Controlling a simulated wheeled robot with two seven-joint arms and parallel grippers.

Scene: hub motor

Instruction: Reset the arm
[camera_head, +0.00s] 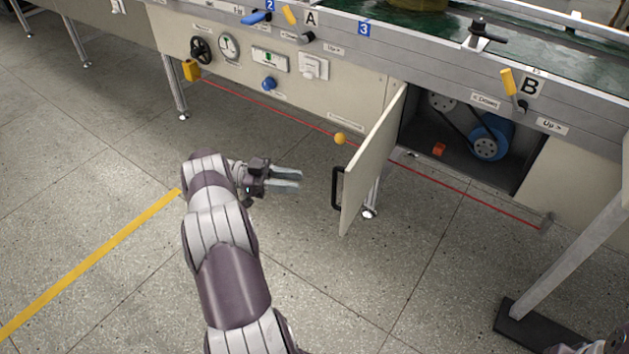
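My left arm reaches up from the bottom centre. Its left gripper (298,179) points right over the floor, with two grey fingers a little apart and nothing between them. It is just left of the open cabinet door (372,165) and does not appear to touch it. The door has a black handle (336,188). A small dark part of my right arm shows at the bottom right corner; its gripper is out of view.
A red line with a yellow ball (340,138) runs along the conveyor front. A slanted metal leg (570,255) stands at the right. Floor at left is clear.

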